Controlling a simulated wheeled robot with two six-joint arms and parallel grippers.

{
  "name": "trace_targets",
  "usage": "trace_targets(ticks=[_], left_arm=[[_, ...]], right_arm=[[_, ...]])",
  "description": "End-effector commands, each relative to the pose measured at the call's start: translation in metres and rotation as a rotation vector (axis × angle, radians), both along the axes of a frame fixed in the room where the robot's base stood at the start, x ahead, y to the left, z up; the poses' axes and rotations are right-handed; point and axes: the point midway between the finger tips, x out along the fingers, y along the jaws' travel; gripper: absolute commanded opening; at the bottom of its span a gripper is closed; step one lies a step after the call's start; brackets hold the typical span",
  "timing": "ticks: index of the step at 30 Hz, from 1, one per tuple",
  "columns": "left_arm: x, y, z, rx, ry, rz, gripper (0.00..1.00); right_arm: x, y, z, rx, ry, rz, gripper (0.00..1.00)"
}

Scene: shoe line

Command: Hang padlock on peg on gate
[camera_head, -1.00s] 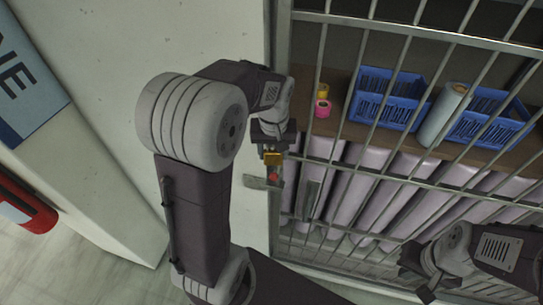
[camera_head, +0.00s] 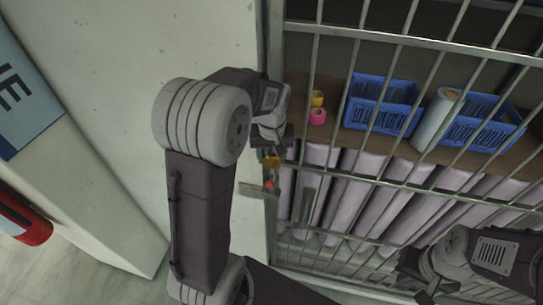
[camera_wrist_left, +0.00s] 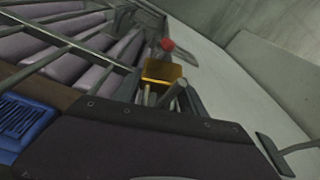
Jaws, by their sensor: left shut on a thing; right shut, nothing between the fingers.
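A small brass-yellow padlock (camera_head: 271,162) is held at the tip of my left gripper (camera_head: 272,152), in front of the gate's left post. A red-tipped peg (camera_head: 269,185) is just below the padlock, by a metal plate (camera_head: 252,190) on the gate edge. The red tip (camera_wrist_left: 167,45) shows just beyond the padlock in the wrist view. The barred gate (camera_head: 390,182) fills the right side. My right gripper (camera_head: 424,292) is shut and empty, low at right.
Behind the bars a shelf holds blue baskets (camera_head: 383,103), a pale roll (camera_head: 436,119) and pink and yellow tape rolls (camera_head: 317,116). Lilac rolls (camera_head: 350,190) stand below. A white wall (camera_head: 130,60) is at left, with a red cylinder (camera_head: 25,222).

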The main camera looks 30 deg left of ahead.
Motion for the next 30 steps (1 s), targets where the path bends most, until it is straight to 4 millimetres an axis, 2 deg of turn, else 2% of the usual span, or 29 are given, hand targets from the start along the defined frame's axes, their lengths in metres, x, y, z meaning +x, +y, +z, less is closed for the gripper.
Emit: trace_targets(ticks=[3, 4, 6, 17, 20, 27, 30], left_arm=[[0.000, 0.000, 0.000, 0.000, -0.001, 0.000, 0.00], [0.000, 0.000, 0.000, 0.000, -0.001, 0.000, 0.54], [0.000, 0.000, 0.000, 0.000, -0.001, 0.000, 0.74], [0.000, 0.000, 0.003, 0.000, -0.001, 0.000, 0.74], [-0.002, -0.002, 0.019, 0.001, -0.006, 0.000, 0.74], [-0.011, -0.007, 0.070, 0.000, -0.006, -0.001, 0.74], [-0.013, -0.008, 0.083, 0.000, -0.004, 0.000, 0.74]], right_arm=[[0.000, 0.000, 0.000, 0.000, 0.000, 0.000, 0.00], [0.000, 0.000, 0.000, 0.000, 0.000, 0.000, 0.00], [0.000, 0.000, 0.000, 0.000, 0.000, 0.000, 0.00], [0.000, 0.000, -0.002, 0.000, 0.000, 0.000, 0.00], [0.000, 0.000, -0.007, 0.000, 0.000, 0.000, 0.00], [0.000, 0.000, -0.016, 0.000, 0.000, 0.000, 0.00], [0.000, 0.000, -0.017, 0.000, 0.000, 0.000, 0.00]])
